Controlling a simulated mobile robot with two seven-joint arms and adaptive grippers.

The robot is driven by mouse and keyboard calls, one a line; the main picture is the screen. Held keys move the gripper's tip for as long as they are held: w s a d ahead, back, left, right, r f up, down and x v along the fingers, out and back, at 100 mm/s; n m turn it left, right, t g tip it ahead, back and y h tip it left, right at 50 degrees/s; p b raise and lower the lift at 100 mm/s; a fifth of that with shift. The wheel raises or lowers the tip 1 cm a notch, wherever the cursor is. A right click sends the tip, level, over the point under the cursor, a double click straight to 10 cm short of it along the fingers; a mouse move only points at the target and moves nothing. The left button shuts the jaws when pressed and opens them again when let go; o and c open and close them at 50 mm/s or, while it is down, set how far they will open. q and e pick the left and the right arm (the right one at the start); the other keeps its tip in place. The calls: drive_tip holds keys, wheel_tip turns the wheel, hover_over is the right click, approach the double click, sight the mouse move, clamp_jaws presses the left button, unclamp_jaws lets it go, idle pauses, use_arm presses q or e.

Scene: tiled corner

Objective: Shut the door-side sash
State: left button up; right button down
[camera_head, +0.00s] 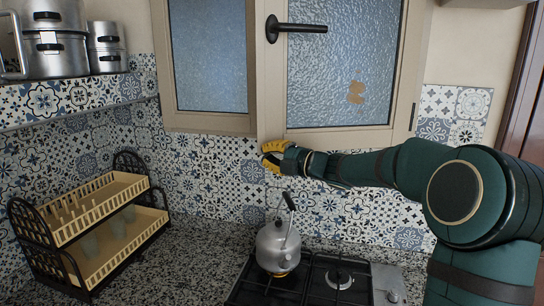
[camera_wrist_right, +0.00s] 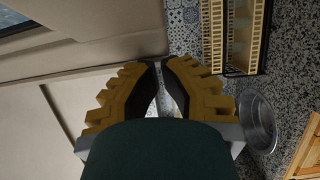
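The door-side sash (camera_head: 345,80) is the right one of two beige-framed sashes, nearest the dark brown door frame. It has frosted glass, a brown patch on the pane and a dark lever handle (camera_head: 296,28) on its left stile. Its left and lower edges seem to stand a little forward of the left sash (camera_head: 208,60). My right gripper (camera_head: 268,153) is by the sash's lower left corner; contact is unclear. In the right wrist view the yellow-padded fingers (camera_wrist_right: 162,66) are drawn together with nothing seen between them, close to beige frame surfaces. My left gripper is not in view.
A kettle (camera_head: 278,246) stands on the hob (camera_head: 325,285) below my right forearm. A two-tier dish rack (camera_head: 90,215) stands at left on the granite counter (camera_head: 190,262). Metal pots (camera_head: 52,50) sit on the tiled shelf. The dark door frame (camera_head: 522,80) is at right.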

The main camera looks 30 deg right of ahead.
drive_tip(key=w+d+m+h+p, duration=0.1)
drive_tip(key=w+d+h, duration=0.3)
drive_tip(key=w, duration=0.4)
drive_tip(key=w+d+m+t+h+p, duration=0.1)
drive_tip(key=w+d+m+h, duration=0.3)
drive_tip(key=w+d, duration=0.3)
drive_tip(key=shift+w+d+r+m+h+p, duration=0.15)
drive_tip(key=shift+w+d+m+h+p, duration=0.15)
drive_tip(key=shift+w, duration=0.65)
drive_tip(key=shift+a, duration=0.1)
